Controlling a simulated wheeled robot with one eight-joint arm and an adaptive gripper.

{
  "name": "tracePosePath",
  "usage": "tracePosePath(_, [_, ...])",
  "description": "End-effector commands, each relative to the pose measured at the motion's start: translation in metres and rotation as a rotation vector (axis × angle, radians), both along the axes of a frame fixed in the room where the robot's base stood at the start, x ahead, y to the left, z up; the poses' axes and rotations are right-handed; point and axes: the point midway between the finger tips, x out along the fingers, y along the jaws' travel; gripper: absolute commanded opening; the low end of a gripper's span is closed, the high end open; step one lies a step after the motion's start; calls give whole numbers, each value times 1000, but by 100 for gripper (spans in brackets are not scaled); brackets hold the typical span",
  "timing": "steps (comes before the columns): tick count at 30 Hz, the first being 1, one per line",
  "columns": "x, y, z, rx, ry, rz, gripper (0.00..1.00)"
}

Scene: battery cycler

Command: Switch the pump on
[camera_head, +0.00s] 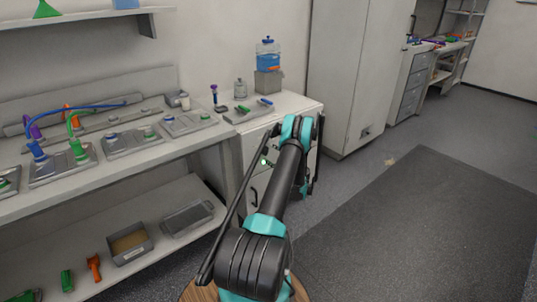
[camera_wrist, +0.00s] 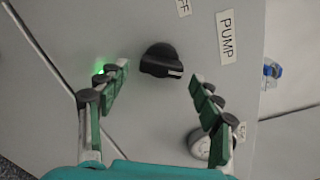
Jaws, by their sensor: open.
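A black rotary knob (camera_wrist: 160,61) sits on the light grey panel (camera_wrist: 150,25) in the wrist view. Its white mark is at its right end. A label reading PUMP (camera_wrist: 226,38) is to its upper right, and a label cut off by the top edge shows "FF" (camera_wrist: 183,7). A green light (camera_wrist: 100,67) glows to the left of the knob, partly behind my left finger. My gripper (camera_wrist: 160,71) is open, with its green-padded fingers on either side of the knob. I cannot tell whether they touch it. In the head view my arm hides the knob.
A silver round part (camera_wrist: 199,145) is partly hidden behind the right finger. In the head view, the white cabinet (camera_head: 300,104) carries a blue-and-clear bottle (camera_head: 267,55) and small items. A bench (camera_head: 120,172) with battery trays is on the left.

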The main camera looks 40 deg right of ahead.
Motion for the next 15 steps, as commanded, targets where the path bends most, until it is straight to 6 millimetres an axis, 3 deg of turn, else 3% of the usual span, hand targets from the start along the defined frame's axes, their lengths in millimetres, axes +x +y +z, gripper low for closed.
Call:
tracePosePath(9, [-66,-7,0,0,0,-4,66])
tracePosePath(15, [-91,-8,0,0,0,-2,66])
